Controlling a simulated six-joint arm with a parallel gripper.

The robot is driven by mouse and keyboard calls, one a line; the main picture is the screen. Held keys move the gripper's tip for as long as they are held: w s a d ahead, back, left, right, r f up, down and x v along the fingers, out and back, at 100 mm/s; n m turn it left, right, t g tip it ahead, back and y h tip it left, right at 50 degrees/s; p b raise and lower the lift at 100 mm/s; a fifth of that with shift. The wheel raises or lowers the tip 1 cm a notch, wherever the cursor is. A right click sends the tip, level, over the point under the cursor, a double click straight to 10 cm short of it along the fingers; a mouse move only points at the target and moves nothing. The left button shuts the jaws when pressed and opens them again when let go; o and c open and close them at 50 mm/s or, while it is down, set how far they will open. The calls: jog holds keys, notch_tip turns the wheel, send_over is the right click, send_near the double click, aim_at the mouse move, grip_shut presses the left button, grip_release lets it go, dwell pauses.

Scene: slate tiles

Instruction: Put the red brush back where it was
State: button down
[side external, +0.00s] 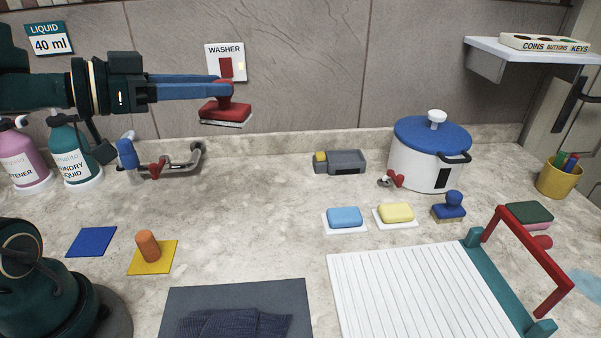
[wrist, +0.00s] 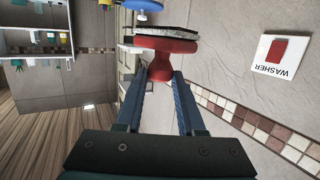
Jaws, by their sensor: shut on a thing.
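The red brush (side external: 226,111) has a red knob and body with a pale and dark underside. My gripper (side external: 222,88) is shut on its knob and holds it high above the counter, in front of the tiled wall. In the wrist view the red brush (wrist: 166,60) sits between the blue fingertips of my gripper (wrist: 160,78), which grip the knob. A blue brush (side external: 449,206) stands on the counter at the right, beside the yellow soap (side external: 396,213).
A blue mat (side external: 91,242) and a yellow mat (side external: 168,262) with an orange peg (side external: 147,245) lie at left. A faucet (side external: 180,165), grey device (side external: 340,162), pot (side external: 424,165) and rack (side external: 410,290) stand around. The counter's middle is clear.

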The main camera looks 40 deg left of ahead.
jog(key=shift+n+y, duration=0.5)
jog(key=shift+y, duration=0.2)
jog(key=w+a+r, duration=0.1)
jog(key=w+r, duration=0.1)
jog(key=w+a+r, duration=0.1)
jog(key=r, duration=0.1)
jog(key=shift+a, duration=0.3)
jog(key=w+a+f+n+y, duration=0.1)
jog(key=w+a+y, duration=0.15)
jog(key=w, duration=0.55)
jog(key=w+a+n+y, duration=0.1)
jog(key=w+a+n, duration=0.1)
jog(key=w+a, duration=0.35)
jog(key=shift+t, duration=0.4)
jog(key=shift+w+d+f, duration=2.15)
jog(key=shift+d+f, duration=0.45)
jog(key=shift+f, duration=1.3)
jog(key=shift+w+d+f, duration=2.15)
jog(key=shift+d+f, duration=0.4)
jog(key=shift+f, duration=1.3)
jog(key=shift+w+d+f, duration=2.15)
jog(key=shift+d+f, duration=0.45)
jog(key=shift+f, duration=1.3)
